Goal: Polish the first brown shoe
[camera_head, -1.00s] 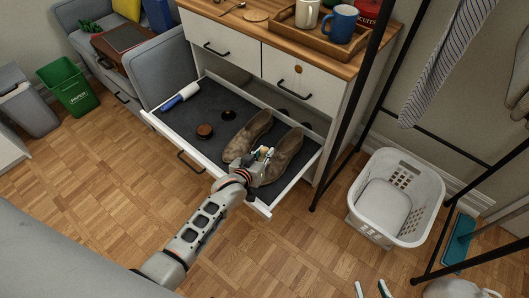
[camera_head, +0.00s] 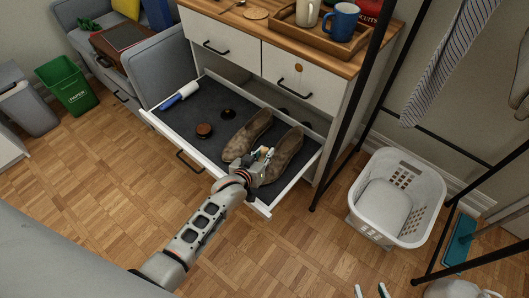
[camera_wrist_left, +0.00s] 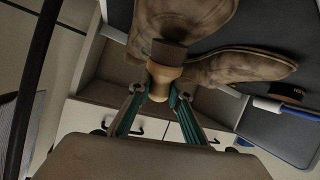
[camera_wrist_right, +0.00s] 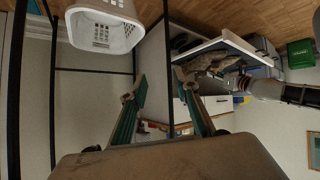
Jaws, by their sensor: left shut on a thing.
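Two brown suede-looking shoes lie side by side in the open drawer: the left shoe (camera_head: 247,136) and the right shoe (camera_head: 284,155). In the left wrist view the right shoe (camera_wrist_left: 185,18) is at the top and the left shoe (camera_wrist_left: 240,66) lies beside it. My left gripper (camera_head: 262,158) is shut on a small brush (camera_wrist_left: 166,70) with a light wooden handle and dark head. The brush head overlaps the right shoe's edge; I cannot tell whether they touch. My right gripper (camera_wrist_right: 160,88) is open and empty, away from the drawer.
The drawer (camera_head: 188,145) also holds a round brown tin (camera_head: 204,131), a dark disc (camera_head: 227,114) and a blue-and-white roller (camera_head: 181,95). A white laundry basket (camera_head: 397,197) and black rack posts stand to the right. The floor before the drawer is clear.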

